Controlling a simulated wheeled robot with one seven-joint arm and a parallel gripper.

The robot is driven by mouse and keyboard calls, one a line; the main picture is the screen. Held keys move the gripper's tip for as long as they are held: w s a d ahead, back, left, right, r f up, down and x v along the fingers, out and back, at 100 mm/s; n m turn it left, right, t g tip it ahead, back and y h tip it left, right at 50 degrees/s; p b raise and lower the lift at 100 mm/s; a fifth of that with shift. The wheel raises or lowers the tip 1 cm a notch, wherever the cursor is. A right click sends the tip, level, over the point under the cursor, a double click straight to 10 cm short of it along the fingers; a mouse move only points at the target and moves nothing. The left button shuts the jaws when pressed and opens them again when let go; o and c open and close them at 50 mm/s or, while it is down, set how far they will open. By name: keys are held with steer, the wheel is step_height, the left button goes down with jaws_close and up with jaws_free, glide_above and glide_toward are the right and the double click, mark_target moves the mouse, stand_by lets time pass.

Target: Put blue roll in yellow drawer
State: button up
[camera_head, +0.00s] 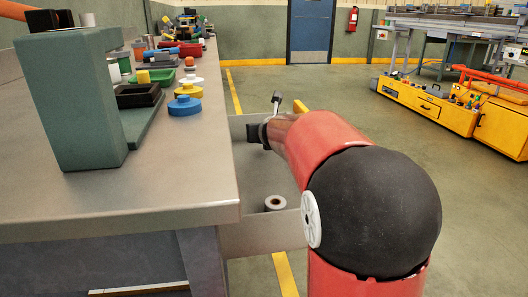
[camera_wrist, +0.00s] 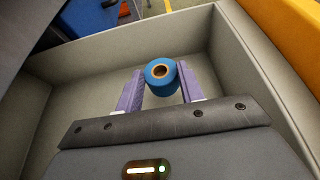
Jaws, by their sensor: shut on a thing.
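My gripper (camera_wrist: 160,82) has two purple fingers, one on each side of the blue roll (camera_wrist: 161,86), and is shut on it. The roll has an orange-rimmed core and shows its end face to the wrist camera. In the wrist view it appears over an open drawer (camera_wrist: 240,40) with pale grey walls; I cannot tell if it touches the floor. A yellow surface (camera_wrist: 286,22) lies beyond the drawer's right wall. In the head view, the open drawer (camera_head: 262,236) juts out from under the workbench; my arm hides much of it, and the blue roll is not visible.
A pale roll (camera_head: 275,204) shows at the drawer in the head view. The grey workbench (camera_head: 150,205) carries a green frame (camera_head: 70,95), a blue disc (camera_head: 184,106) and several small parts. Clear floor lies to the right, before a yellow machine (camera_head: 425,102).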

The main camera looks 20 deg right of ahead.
mark_target(264, 157)
step_height(264, 157, down, 4)
steer(key=b, duration=0.3)
steer(key=shift+f+b, duration=0.15)
steer(key=shift+b, duration=0.25)
steer(key=o, duration=1)
steer(key=shift+c, duration=0.2)
steer(key=p+v, duration=0.1)
steer(key=v, duration=0.2)
steer(key=p+v, duration=0.2)
steer(key=v, duration=0.2)
steer(key=p+v, duration=0.2)
steer(key=v, duration=0.2)
steer(key=shift+r, duration=0.4)
steer(key=shift+s+a, duration=0.2)
steer(key=shift+s, duration=0.25)
